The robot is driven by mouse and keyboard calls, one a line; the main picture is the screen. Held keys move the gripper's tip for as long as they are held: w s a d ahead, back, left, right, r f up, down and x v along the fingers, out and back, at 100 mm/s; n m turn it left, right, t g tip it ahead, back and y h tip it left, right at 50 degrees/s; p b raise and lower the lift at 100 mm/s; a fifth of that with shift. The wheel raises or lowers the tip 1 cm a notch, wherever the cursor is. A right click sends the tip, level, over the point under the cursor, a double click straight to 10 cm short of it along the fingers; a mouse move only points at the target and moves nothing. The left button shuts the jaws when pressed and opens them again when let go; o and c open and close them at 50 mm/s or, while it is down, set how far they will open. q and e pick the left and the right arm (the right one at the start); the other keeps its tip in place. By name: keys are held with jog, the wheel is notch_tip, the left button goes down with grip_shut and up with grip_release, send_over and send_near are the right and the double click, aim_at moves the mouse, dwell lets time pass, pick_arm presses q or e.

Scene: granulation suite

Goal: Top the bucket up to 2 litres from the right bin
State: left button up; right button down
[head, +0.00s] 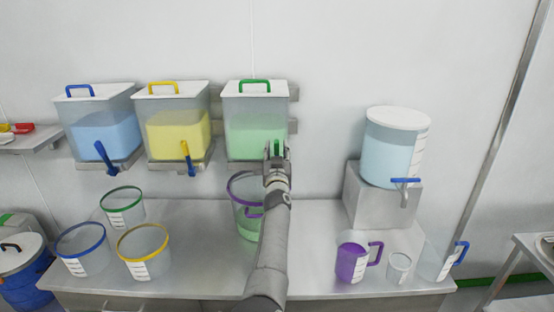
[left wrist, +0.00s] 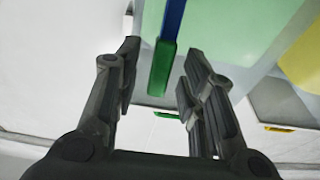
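The right bin (head: 255,105) has a green lid handle and holds pale green contents; its wall also fills the top of the left wrist view (left wrist: 235,30). The purple-rimmed bucket (head: 240,212) stands on the counter below it, with green contents low inside. My arm hides the bucket's right side. My left gripper (head: 277,150) is at the bin's lower front. In the left wrist view my left gripper (left wrist: 155,75) is open, with the bin's blue lever with a green tip (left wrist: 163,65) between its fingers, apparently untouched. My right gripper is not in view.
Blue (head: 104,125) and yellow (head: 178,125) bins hang to the left. Blue-rimmed (head: 84,255), yellow-rimmed (head: 146,262) and green-rimmed (head: 123,212) buckets stand on the counter (head: 200,230). A water tank (head: 390,150), purple jug (head: 352,262) and clear vessels (head: 398,268) are at right.

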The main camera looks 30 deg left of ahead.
pick_arm(q)
jog(key=shift+v, duration=2.35)
